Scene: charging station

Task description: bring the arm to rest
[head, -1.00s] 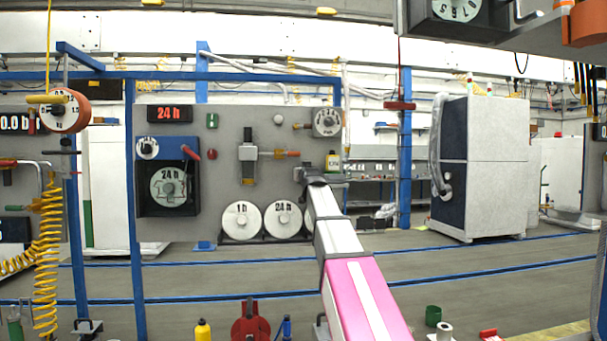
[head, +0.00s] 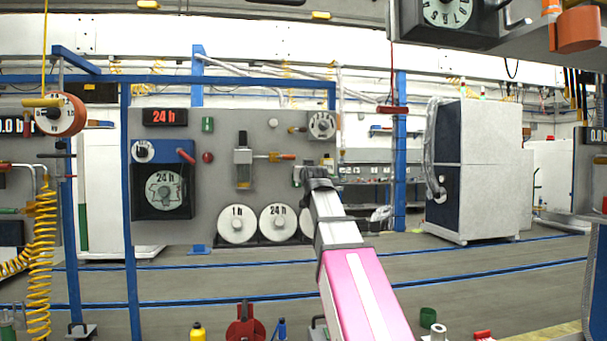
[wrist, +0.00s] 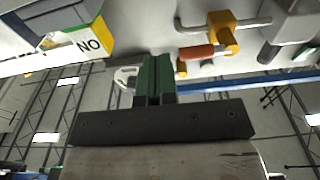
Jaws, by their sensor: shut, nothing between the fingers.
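My arm (head: 350,265), white with a pink section, rises from the bottom of the head view and reaches forward. Its far end lies in front of the right edge of the grey panel (head: 225,160); in this view the fingers are too small to make out. In the wrist view my gripper (wrist: 154,78) shows as two dark green fingers side by side, shut and empty, on a dark crossbar. A yellow and white container marked "NO" (wrist: 88,44) is to their upper left. An orange-handled valve (wrist: 205,50) is to their upper right. I cannot tell their distance from the fingers.
The panel carries a 24 h display (head: 165,117), dials and a cylinder. A gauge (head: 447,12) hangs at the upper right. Small items, including a green cup (head: 428,318), stand at the bottom edge.

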